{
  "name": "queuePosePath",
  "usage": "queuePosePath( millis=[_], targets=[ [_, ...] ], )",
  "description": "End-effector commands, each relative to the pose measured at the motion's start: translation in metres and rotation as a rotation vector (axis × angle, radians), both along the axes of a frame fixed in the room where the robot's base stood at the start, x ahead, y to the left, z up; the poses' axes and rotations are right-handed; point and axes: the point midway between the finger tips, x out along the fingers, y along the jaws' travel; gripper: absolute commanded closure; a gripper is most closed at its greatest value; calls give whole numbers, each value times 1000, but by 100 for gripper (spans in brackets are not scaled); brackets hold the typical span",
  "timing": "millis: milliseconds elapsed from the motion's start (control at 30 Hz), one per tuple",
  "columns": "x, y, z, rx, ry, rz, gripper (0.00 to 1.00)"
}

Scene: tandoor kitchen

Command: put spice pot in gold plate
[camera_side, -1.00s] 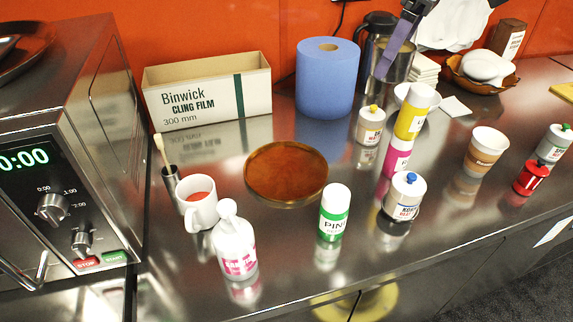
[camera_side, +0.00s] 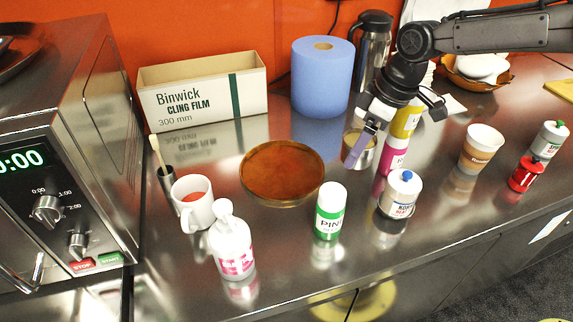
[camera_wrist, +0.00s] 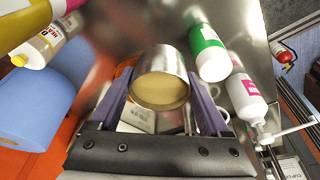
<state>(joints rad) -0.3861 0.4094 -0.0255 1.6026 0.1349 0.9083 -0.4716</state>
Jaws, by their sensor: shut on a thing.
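The spice pot (camera_side: 366,157) is a small metal cup with beige spice inside. My gripper (camera_side: 359,148) is shut on it, with a purple finger on each side. In the wrist view, the spice pot (camera_wrist: 160,90) shows between the two fingers of my gripper (camera_wrist: 160,84). The gold plate (camera_side: 283,172) is a round amber-brown dish with a gold rim, flat on the steel counter and empty. The pot is apart from the plate, to its right in the side view. I cannot tell the pot's exact height above the counter.
A green-labelled shaker (camera_side: 330,211), a pump bottle (camera_side: 232,246) and a white mug (camera_side: 194,204) stand in front of the plate. A blue roll (camera_side: 322,77) and the cling film box (camera_side: 204,92) stand behind it. Yellow and pink bottles (camera_side: 394,156) are right of the pot.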

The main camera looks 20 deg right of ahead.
Motion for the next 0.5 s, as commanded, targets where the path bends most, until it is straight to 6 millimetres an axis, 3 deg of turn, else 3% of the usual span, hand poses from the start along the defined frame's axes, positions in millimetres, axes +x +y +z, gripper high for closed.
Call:
queuePosePath(
  millis=[500],
  targets=[
    [84, 39, -45, -1, 1, 1, 78]
  ],
)
